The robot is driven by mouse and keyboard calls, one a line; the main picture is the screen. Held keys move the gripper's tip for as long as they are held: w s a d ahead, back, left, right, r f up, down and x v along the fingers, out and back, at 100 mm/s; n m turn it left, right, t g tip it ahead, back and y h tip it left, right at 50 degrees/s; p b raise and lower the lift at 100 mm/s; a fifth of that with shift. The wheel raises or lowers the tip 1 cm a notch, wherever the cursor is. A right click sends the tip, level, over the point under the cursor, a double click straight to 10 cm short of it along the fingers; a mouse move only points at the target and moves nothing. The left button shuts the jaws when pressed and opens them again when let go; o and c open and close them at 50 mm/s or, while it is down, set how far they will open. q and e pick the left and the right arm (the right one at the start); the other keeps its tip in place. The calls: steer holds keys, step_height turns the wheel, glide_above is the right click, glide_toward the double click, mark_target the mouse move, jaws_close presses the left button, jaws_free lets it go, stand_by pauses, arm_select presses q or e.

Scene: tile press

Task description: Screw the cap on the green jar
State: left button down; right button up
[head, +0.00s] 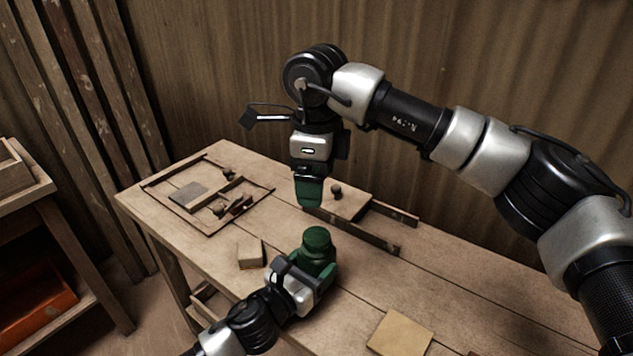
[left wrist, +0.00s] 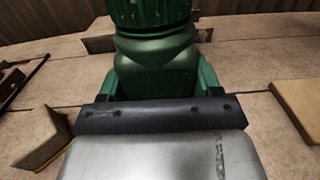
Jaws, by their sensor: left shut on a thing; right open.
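The green jar (head: 318,262) stands upright on the workbench, with a ribbed green cap (head: 317,238) on its top. Whether the cap is tight cannot be told. My left gripper (head: 314,277) is shut around the jar's body from the front. In the left wrist view the jar (left wrist: 157,65) sits between the green fingers, and the cap (left wrist: 150,12) is cut off by the top edge. My right gripper (head: 309,192) points down above the bench, behind and apart from the jar. It is open, and nothing shows in it.
A wooden block (head: 250,253) lies left of the jar. A wooden frame with a grey plate (head: 188,194) is at the far left of the bench. A board with a dark knob (head: 337,190) and rails lies behind the jar. A flat tan tile (head: 400,334) lies front right.

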arm_select(q)
steer(key=shift+c, duration=0.6)
jaws_free()
steer(key=v, duration=1.1)
steer(key=shift+b, duration=0.35)
